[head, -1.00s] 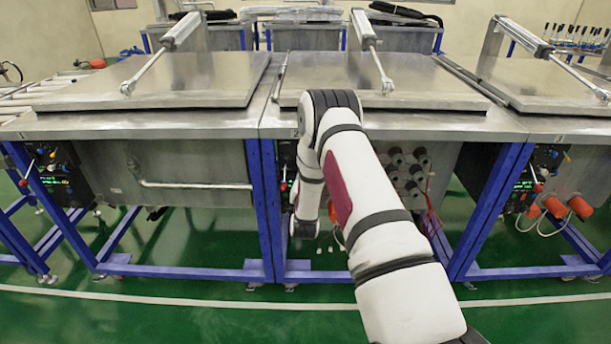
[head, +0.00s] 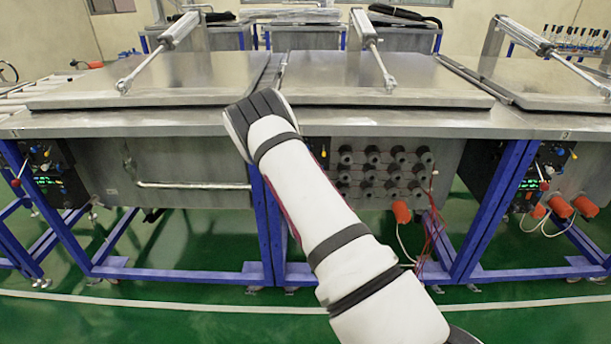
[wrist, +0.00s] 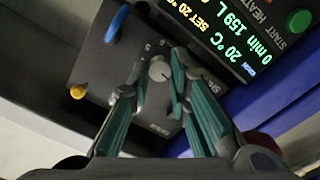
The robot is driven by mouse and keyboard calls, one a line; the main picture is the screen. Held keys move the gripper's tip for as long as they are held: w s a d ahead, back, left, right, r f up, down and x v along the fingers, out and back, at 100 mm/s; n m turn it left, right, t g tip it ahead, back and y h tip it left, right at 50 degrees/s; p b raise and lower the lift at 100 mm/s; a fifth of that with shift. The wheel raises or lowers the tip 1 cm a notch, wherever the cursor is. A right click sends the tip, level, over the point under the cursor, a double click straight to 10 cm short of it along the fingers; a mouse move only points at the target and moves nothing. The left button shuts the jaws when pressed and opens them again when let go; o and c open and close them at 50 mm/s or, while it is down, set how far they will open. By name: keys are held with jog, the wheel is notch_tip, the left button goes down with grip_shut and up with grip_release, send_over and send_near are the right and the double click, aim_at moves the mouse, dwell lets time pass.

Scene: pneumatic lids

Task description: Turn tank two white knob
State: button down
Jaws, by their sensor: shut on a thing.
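The white knob (wrist: 160,68) sits on a dark control panel (wrist: 118,62) in the wrist view. My gripper (wrist: 160,78) has its two green-padded fingers on either side of the knob and is shut on it.
A lit display (wrist: 225,40), a green button (wrist: 299,21), a blue lever (wrist: 117,24) and a yellow knob (wrist: 77,91) surround the white knob. Blue frame legs (head: 262,225) stand near my arm. Green floor is clear in front.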

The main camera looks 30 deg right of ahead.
jog(key=shift+n+b, duration=0.55)
jog(key=shift+n, duration=1.15)
jog(key=c, duration=1.5)
grip_release()
jog(key=v, duration=1.2)
jog(key=shift+w, duration=0.1)
